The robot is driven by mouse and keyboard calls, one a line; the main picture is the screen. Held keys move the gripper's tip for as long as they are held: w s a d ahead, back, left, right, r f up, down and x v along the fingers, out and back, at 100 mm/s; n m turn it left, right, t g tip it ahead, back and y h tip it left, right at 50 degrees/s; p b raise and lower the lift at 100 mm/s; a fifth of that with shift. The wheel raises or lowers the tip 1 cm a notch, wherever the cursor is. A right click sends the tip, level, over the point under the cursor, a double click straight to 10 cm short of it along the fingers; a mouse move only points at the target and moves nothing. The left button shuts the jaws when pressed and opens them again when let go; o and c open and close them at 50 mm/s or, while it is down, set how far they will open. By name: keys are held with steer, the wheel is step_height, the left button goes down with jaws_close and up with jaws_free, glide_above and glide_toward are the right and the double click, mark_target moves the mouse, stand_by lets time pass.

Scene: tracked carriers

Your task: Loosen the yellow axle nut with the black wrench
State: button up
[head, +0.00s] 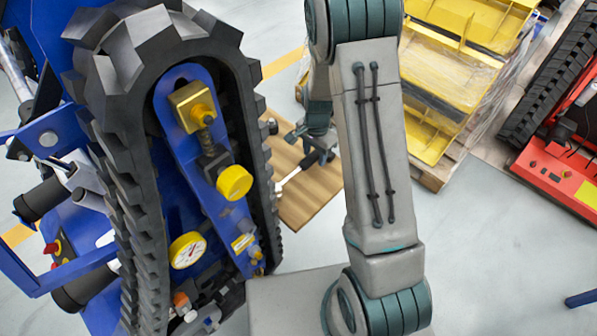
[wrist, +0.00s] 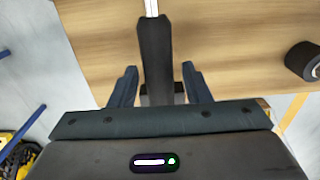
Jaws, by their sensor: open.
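The black wrench (wrist: 154,50) lies on a wooden board, its black handle running between my fingers and its silver shaft at the top of the wrist view. My gripper (wrist: 158,72) is open, one finger on each side of the handle with gaps visible. In the head view my gripper (head: 318,148) is small and partly hidden by my arm, above the wrench's silver part (head: 291,180). On the blue tracked carrier are a yellow square block (head: 186,100) and a round yellow cap (head: 234,182); I cannot tell which is the axle nut.
The wooden board (head: 300,210) stands right of the carrier's black track (head: 120,150). A black cylinder (wrist: 303,60) is on the board's right in the wrist view. A yellow stack on a pallet (head: 430,178) and a red machine (head: 553,178) are at right.

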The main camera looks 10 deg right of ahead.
jaws_close()
steer(key=shift+r+p, duration=2.3)
steer(key=shift+r, duration=1.3)
steer(key=shift+f, duration=0.1)
